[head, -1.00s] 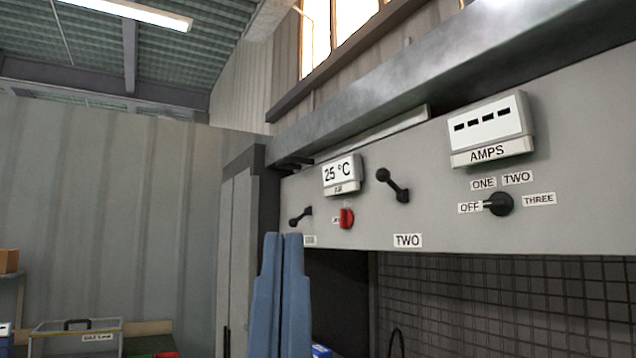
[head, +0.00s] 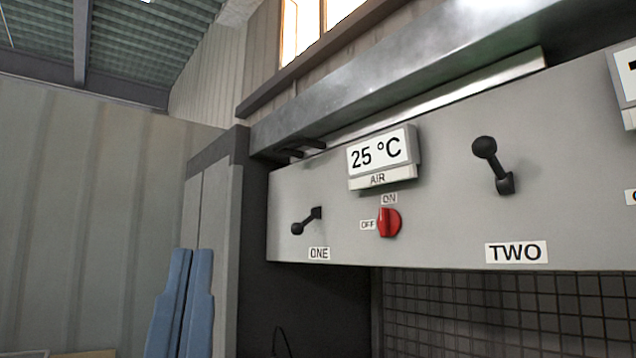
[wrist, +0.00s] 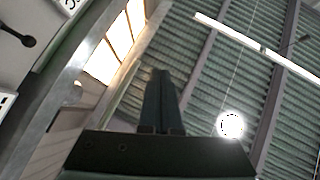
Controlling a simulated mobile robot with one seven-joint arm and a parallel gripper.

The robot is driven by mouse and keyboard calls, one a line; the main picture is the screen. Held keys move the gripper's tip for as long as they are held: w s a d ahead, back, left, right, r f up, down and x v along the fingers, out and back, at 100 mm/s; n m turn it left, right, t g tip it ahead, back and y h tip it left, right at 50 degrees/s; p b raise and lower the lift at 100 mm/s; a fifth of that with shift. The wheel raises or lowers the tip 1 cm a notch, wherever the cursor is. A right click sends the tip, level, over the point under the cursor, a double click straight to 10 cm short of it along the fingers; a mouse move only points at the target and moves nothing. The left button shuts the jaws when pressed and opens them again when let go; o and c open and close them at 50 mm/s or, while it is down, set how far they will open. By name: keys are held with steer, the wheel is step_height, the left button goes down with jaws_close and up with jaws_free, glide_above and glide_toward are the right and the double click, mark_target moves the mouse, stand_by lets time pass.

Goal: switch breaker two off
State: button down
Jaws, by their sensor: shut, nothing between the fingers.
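Breaker two is a black lever (head: 491,160) on the grey panel above the label TWO (head: 516,252). Its knob end points up and slightly left. Breaker one (head: 306,221) is a similar lever to the left, above the label ONE (head: 319,253), with its knob down and to the left. My gripper (head: 192,252) is shut and empty, with blue fingers upright left of the panel, well apart from breaker two. In the wrist view the closed fingers (wrist: 160,72) point toward the ceiling. A black lever (wrist: 28,40) shows at the upper left there; I cannot tell which.
A red knob (head: 389,222) with ON and OFF labels sits between the levers, under a 25 °C AIR display (head: 381,157). A metal ledge (head: 400,90) juts out above the panel. A wire grid (head: 470,305) lies below. A tall grey cabinet (head: 212,220) stands at left.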

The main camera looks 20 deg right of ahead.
steer(key=w+d+r+m+g+h+p, duration=0.2)
steer(key=w+d+r+m+p, duration=0.1)
steer(key=d, duration=0.4)
steer(key=w+d+r+m+g+h+p, duration=0.1)
steer(key=w+d+r+m+p, duration=0.15)
steer(key=d, duration=0.45)
steer(key=w+d+r+m+g+h+p, duration=0.2)
steer(key=d+m+p, duration=0.15)
steer(key=d, duration=0.35)
steer(key=s+d+r+m+g+y+p, duration=0.1)
steer(key=s+d+r+m+p, duration=0.2)
steer(key=d, duration=0.4)
steer(key=s+d+r+m+g+y+p, duration=0.1)
steer(key=s+d+r+m+p, duration=0.2)
steer(key=d, duration=0.5)
steer(key=shift+s+r+y, duration=0.25)
steer(key=shift+r+y, duration=0.15)
steer(key=shift+r, duration=0.1)
steer(key=shift+w, duration=0.1)
